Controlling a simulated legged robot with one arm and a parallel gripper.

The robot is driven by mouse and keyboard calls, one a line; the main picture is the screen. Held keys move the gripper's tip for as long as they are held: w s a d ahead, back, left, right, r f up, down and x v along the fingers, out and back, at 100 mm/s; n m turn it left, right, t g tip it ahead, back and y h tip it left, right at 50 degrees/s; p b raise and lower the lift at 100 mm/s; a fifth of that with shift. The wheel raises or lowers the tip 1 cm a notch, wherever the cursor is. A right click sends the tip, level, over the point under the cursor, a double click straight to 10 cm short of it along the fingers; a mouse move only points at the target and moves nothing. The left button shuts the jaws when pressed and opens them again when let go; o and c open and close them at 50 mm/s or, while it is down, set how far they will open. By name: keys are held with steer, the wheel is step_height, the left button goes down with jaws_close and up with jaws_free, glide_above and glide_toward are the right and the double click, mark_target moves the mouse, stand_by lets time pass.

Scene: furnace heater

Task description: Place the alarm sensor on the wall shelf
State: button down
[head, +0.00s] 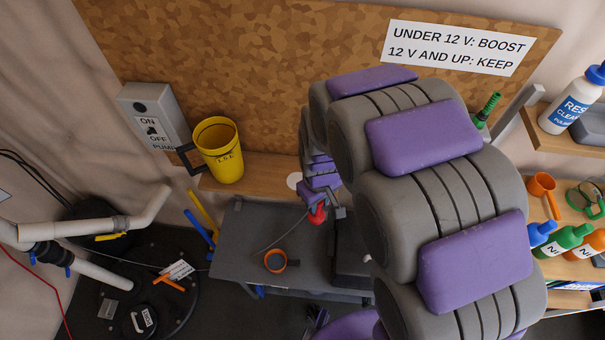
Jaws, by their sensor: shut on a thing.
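My arm arches down over the scene, and my gripper (327,208) is at its far end, above the grey table. It is shut on a small red thing (317,215), which may be the alarm sensor; it is too small and partly hidden to be sure. A thin wire runs from near it down to the left. A wooden wall shelf (531,121) is at the upper right, with a white bottle on it. A wooden ledge (262,173) runs below the cork board behind my gripper. My arm hides part of this ledge.
A yellow mug (219,155) stands on the ledge. The grey table (235,245) bears an orange ring (275,261). White pipes (105,275) and a black round lid are at the lower left. Several colored bottles and an orange cup (541,184) stand at right.

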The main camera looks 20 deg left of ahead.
steer(key=shift+d+r, duration=0.35)
steer(key=shift+r, duration=0.15)
steer(key=w+a+f, duration=0.1)
steer(key=w+a, duration=0.9)
steer(key=shift+w+a+f, duration=0.2)
steer(key=shift+w+a, duration=0.1)
steer(key=shift+a, duration=0.05)
steer(key=f, duration=0.2)
steer(key=a+f, duration=0.1)
steer(key=shift+w+f, duration=0.1)
steer(key=shift+f, duration=0.3)
steer(key=shift+d, duration=0.15)
steer(key=c, duration=0.8)
jaws_free()
steer(key=shift+d, duration=0.1)
